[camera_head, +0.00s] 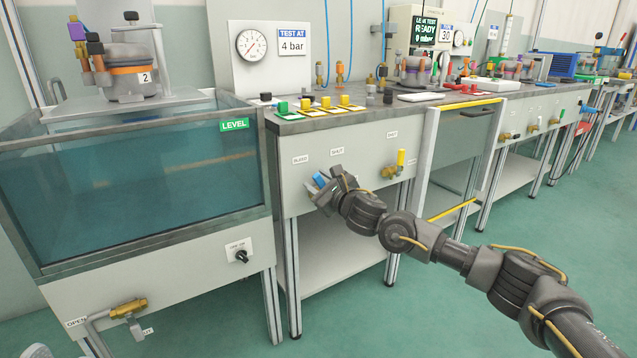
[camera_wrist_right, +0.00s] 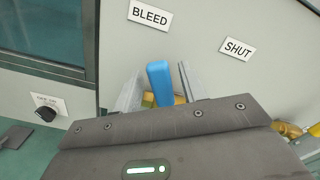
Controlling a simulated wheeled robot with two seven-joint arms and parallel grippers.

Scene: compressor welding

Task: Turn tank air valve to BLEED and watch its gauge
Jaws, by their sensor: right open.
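The tank air valve's blue handle (camera_head: 319,180) is on the grey bench front, below the BLEED label (camera_head: 300,160) and the SHUT label (camera_head: 337,151). In the right wrist view the handle (camera_wrist_right: 160,83) points up between the two labels, with some brass (camera_wrist_right: 150,100) at its base. My right gripper (camera_head: 321,183) is at the valve, its open fingers on either side of the handle with a gap showing. The gripper body hides the lower valve. The round gauge (camera_head: 252,44) stands above the bench beside a "TEST AT 4 bar" sign; its reading is too small to tell. My left gripper is out of view.
A water tank (camera_head: 130,180) stands left of the bench. A brass valve with a yellow handle (camera_head: 400,160) is right of the blue one, under another SHUT label. Green floor is open at the right.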

